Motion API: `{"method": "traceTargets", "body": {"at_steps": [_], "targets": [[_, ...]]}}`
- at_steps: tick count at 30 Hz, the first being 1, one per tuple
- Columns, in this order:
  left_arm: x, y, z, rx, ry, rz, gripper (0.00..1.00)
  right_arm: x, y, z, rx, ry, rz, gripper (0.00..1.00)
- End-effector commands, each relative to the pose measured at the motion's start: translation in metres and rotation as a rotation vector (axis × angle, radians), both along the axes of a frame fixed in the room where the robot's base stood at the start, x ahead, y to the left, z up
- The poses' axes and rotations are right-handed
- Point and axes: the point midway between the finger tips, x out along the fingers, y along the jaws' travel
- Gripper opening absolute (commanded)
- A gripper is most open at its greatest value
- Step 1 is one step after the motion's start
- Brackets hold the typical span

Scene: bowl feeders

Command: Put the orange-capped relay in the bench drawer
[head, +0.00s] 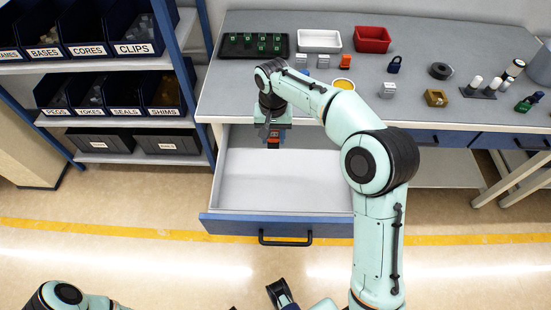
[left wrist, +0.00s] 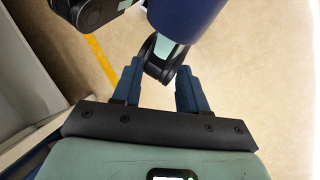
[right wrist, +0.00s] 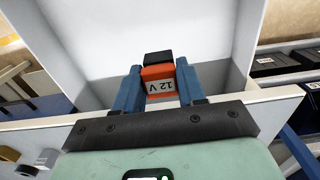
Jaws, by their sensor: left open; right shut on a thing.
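The orange-capped relay (right wrist: 158,82) is held between the two blue fingers of my right gripper (right wrist: 159,68). The right wrist view shows its orange part marked "12 V" and a black end. In the head view the relay (head: 273,141) hangs below my right gripper (head: 272,128), over the back left part of the open bench drawer (head: 285,180). The drawer is pulled out, with a light grey interior and a blue front. The drawer floor that shows is empty; my right arm hides its right side. My left gripper (left wrist: 159,70) is open and empty, above the floor.
The bench top (head: 240,95) holds a black tray (head: 233,52) of green parts, a white bin (head: 319,36), a red bin (head: 372,35), an orange-topped block (head: 345,60) and several small parts. A shelf rack with labelled bins (head: 135,50) stands left of the bench.

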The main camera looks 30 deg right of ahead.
Motion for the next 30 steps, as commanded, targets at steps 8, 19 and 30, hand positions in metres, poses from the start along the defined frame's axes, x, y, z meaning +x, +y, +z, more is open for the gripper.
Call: {"method": "traceTargets", "body": {"at_steps": [8,19,30], "targets": [[0.003,0.000,-0.011,0.002,-0.016,0.003,0.43,-0.001,0.000,-0.080,0.000,0.006,0.001,0.09],[0.006,0.000,-0.015,0.004,-0.027,0.005,0.43,0.000,0.000,-0.132,-0.001,0.001,0.001,0.09],[0.008,0.000,-0.019,0.005,-0.033,0.007,0.43,0.000,0.000,-0.174,0.000,0.001,0.000,0.09]]}}
